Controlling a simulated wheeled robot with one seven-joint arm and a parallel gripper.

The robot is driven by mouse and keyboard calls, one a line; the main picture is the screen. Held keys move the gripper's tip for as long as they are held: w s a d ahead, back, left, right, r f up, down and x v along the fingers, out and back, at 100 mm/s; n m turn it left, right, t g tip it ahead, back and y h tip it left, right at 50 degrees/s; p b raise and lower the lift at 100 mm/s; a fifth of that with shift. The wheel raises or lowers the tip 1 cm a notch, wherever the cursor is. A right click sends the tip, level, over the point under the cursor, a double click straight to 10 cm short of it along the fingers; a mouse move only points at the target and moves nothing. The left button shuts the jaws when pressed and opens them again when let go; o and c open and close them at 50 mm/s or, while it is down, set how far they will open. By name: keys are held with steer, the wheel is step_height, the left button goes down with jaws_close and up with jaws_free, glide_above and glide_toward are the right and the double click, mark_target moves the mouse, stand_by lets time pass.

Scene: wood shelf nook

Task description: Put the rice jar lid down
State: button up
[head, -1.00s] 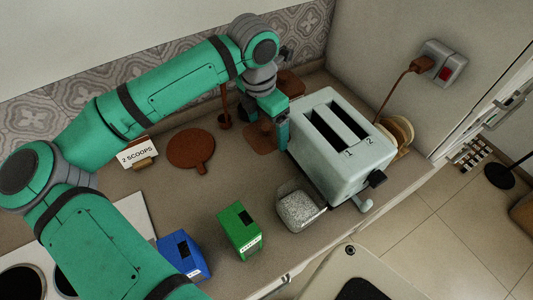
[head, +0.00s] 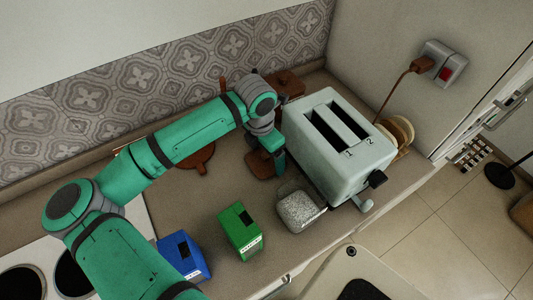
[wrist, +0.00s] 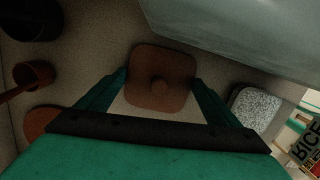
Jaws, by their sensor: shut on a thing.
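The rice jar lid is a brown, rounded square plate with a round knob; in the wrist view the lid (wrist: 160,62) lies between my two fingers. My gripper (head: 276,166) is shut on it, left of the toaster, and it also shows in the wrist view (wrist: 158,84). In the head view the lid (head: 257,167) is partly hidden by the gripper. I cannot tell whether it touches the counter. The open jar of white rice (head: 302,208) stands in front of the toaster; its rice also shows in the wrist view (wrist: 254,107).
The pale toaster (head: 345,150) stands close on the right. A green box (head: 240,231) and a blue box (head: 183,257) stand at the front left. A round brown board (head: 197,160) lies to the left, partly under my arm. A brown scoop (wrist: 33,74) lies behind.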

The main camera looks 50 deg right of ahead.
mark_target(263, 157)
steer(key=shift+f, duration=0.1)
steer(key=o, duration=0.9)
steer(key=r, duration=0.4)
steer(key=a+r, duration=0.1)
steer(key=r, duration=0.7)
steer(key=shift+w+a+r, duration=0.1)
steer(key=shift+w+a, duration=0.05)
steer(key=shift+a, duration=0.05)
